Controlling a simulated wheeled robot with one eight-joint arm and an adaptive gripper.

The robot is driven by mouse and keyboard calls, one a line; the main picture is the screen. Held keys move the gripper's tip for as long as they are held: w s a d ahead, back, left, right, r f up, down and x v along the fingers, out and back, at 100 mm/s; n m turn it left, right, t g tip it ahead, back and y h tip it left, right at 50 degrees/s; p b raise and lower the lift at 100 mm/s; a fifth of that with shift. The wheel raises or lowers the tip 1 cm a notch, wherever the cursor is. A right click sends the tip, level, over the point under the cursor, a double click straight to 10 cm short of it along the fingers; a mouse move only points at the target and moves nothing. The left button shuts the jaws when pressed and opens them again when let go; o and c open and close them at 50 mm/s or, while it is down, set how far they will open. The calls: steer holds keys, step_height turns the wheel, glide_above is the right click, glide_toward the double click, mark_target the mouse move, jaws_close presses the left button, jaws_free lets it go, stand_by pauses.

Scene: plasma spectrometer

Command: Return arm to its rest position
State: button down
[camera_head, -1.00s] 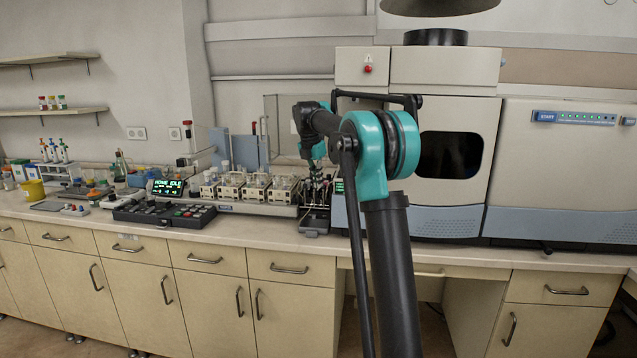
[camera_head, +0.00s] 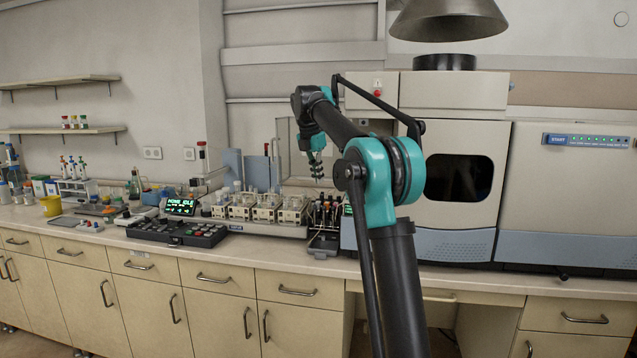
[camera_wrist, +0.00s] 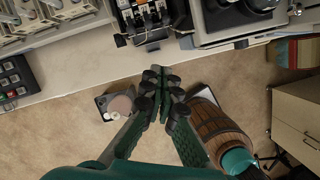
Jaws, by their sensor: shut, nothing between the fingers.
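My gripper (camera_head: 318,176) hangs from my arm in the head view, pointing down in front of the spectrometer bench, above the pump unit with dark tubing. In the wrist view my gripper (camera_wrist: 158,76) has its dark green fingers closed together with nothing between them. The fingertips show over the front edge of the counter, with the floor below. My arm is bent at the teal elbow, with the forearm reaching up and to the left.
The sampler rack (camera_head: 266,208) and black control panel (camera_head: 178,231) stand on the counter (camera_head: 330,262) left of the pump unit (camera_head: 325,243). The large spectrometer (camera_head: 455,190) stands at the right. A grey hood (camera_head: 447,22) hangs above. The floor (camera_wrist: 60,135) shows below the counter edge.

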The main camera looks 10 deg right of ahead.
steer(key=s+d+f+m, duration=0.2)
steer(key=s+f+m, duration=0.7)
steer(key=s+f, duration=0.3)
steer(key=s+d+f+m+t+y, duration=0.1)
steer(key=s+d+f+m, duration=0.2)
steer(key=s+f+m, duration=0.6)
steer(key=s+d+f+m+y, duration=0.1)
steer(key=s+d+f+m, duration=0.1)
steer(key=s+f+m, duration=0.7)
steer(key=s+f, duration=0.8)
steer(key=s, duration=0.5)
steer(key=shift+s+d+f+t, duration=0.2)
steer(key=shift+d+t, duration=0.1)
steer(key=shift+t, duration=0.1)
steer(key=shift+w, duration=0.15)
